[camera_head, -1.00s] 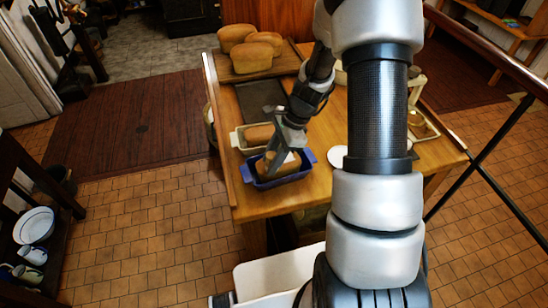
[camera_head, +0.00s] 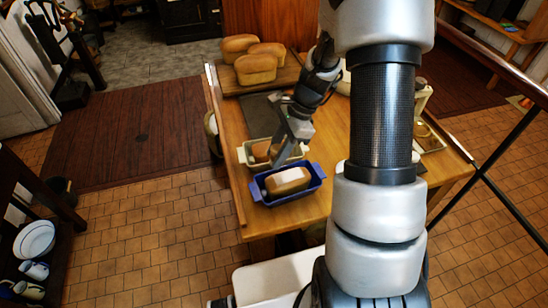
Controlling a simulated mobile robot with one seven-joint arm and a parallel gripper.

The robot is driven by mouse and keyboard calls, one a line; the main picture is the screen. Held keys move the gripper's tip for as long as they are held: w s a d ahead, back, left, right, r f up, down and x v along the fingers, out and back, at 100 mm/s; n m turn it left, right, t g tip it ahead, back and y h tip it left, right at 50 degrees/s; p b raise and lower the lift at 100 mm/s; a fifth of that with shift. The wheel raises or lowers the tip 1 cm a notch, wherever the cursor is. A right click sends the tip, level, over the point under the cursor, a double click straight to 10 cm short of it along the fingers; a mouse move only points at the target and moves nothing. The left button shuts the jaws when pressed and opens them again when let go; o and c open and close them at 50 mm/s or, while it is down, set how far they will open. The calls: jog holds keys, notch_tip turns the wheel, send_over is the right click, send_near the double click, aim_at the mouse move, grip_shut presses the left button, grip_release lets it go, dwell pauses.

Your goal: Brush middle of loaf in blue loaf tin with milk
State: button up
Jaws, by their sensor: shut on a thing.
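The blue loaf tin (camera_head: 291,200) stands near the front left of the wooden table. The loaf (camera_head: 287,181) lies in it, brown with a pale, whitish top. My gripper (camera_head: 279,158) is just behind the blue tin, over the right part of a cream tin (camera_head: 247,158). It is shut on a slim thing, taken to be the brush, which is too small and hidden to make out. I cannot tell whether its tip touches anything. The milk cannot be made out; my arm covers much of the table's right side.
A brown loaf (camera_head: 261,150) sits in the cream tin. Several loaves (camera_head: 256,67) stand on a board at the back. A dark slab (camera_head: 262,107) lies before them. A brass-coloured thing (camera_head: 428,133) shows at the right. Bare wood (camera_head: 322,148) lies right of the tins.

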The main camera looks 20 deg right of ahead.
jog(key=shift+r, duration=1.25)
jog(key=shift+w+d+f, duration=0.1)
jog(key=shift+f, duration=0.05)
